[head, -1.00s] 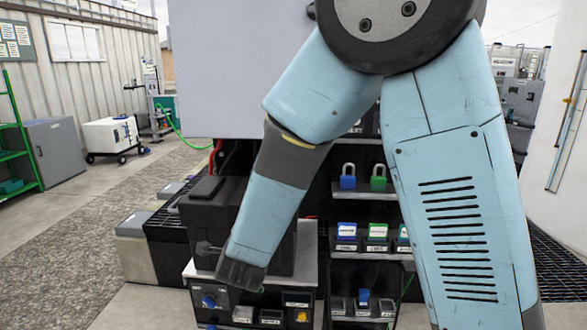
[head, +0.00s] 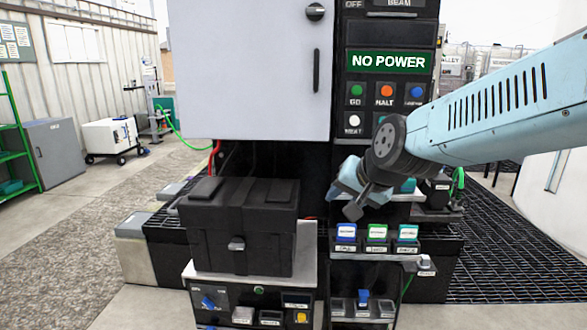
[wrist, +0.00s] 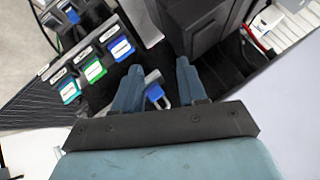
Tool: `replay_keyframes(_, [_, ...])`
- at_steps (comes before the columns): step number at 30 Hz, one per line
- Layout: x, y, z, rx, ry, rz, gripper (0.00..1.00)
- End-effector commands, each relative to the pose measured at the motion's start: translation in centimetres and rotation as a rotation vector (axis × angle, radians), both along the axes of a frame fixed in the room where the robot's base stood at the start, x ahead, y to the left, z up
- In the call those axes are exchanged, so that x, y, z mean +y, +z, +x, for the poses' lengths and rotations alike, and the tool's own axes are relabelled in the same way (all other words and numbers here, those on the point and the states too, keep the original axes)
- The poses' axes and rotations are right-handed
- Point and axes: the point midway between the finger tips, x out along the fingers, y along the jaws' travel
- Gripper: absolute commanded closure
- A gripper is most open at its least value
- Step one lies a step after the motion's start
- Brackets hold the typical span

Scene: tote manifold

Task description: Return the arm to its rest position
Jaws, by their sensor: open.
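My light blue arm (head: 500,105) reaches in from the right edge of the head view, in front of the dark panel. My gripper (head: 345,202) hangs at its left end, above the row of labelled bins and in front of a shelf. In the wrist view both blue-grey fingers of my gripper (wrist: 158,68) stand apart. A blue padlock (wrist: 157,92) shows between them in that view; nothing appears clamped. In the head view my gripper and wrist hide part of the shelf behind them.
A black case (head: 240,225) sits on a bench left of my gripper. A grey cabinet door (head: 250,70) hangs above it. A "NO POWER" display (head: 388,61) and buttons are above my wrist. Bins with blue, green and teal items (head: 377,238) stand below. Open floor (head: 80,250) lies left.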

Motion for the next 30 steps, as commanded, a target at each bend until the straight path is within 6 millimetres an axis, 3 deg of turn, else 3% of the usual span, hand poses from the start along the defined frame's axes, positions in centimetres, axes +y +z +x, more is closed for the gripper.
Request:
replay_keyframes(6, [-6.5,1.3,-5.8,0.047,0.092,-0.224,0.58])
replay_keyframes(12, [-11.0,1.6,-10.9,0.121,0.148,-0.397,0.58])
replay_keyframes(18, [-12.9,1.6,-13.5,0.168,0.172,-0.472,0.58])
replay_keyframes(30, [-13.0,1.6,-13.7,0.173,0.175,-0.478,0.58])
